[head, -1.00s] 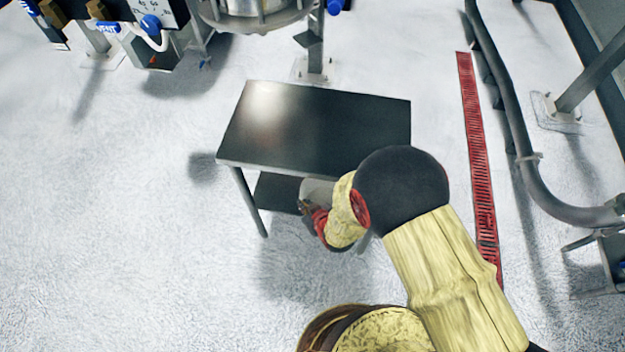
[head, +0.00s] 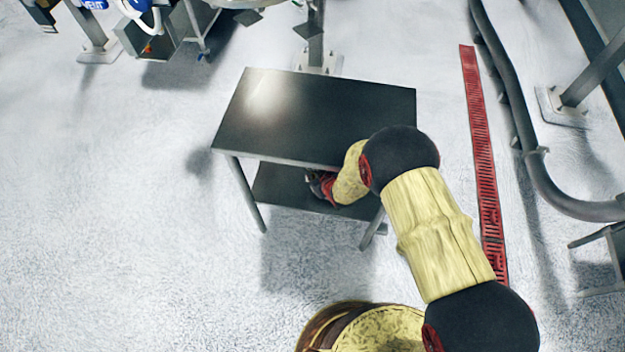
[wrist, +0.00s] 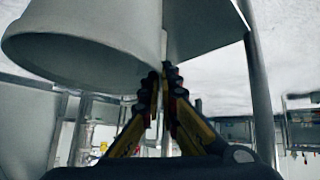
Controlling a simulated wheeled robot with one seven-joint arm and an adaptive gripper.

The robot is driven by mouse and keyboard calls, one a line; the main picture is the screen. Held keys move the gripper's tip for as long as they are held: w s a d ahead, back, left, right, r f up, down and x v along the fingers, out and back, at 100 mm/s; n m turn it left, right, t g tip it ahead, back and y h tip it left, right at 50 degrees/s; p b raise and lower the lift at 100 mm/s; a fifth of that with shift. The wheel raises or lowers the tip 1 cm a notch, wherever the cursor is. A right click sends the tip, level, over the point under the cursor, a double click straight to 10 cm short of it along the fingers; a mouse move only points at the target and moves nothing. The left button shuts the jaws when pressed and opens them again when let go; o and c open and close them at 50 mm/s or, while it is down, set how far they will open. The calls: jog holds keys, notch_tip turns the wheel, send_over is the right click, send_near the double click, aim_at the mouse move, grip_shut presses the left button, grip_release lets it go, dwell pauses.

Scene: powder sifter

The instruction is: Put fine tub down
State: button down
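The fine tub (wrist: 85,45) is a smooth grey tub at the upper left of the wrist view, which appears upside down. My gripper (wrist: 164,85) has its dark fingertips close together at the tub's rim and is shut on it. In the head view my gripper (head: 318,185) is at the front of the table, under the edge of the dark top (head: 315,115) and above the lower shelf (head: 285,190). The tub is hidden by the top there. I cannot tell whether the tub touches the shelf.
A red floor grating (head: 480,150) and a grey pipe (head: 515,120) run along the right. Machinery stands at the back. The floor to the left is clear.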

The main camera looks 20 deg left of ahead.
jog(key=shift+w+a+f, duration=0.15)
jog(key=shift+w+f, duration=0.1)
jog(key=shift+w, duration=0.15)
jog(key=shift+w+f+b, duration=0.15)
jog(key=shift+f+b, duration=0.95)
jog(key=shift+f, duration=0.6)
jog(key=shift+f, duration=0.15)
jog(key=c, duration=2.1)
grip_release()
jog(key=shift+o, duration=0.3)
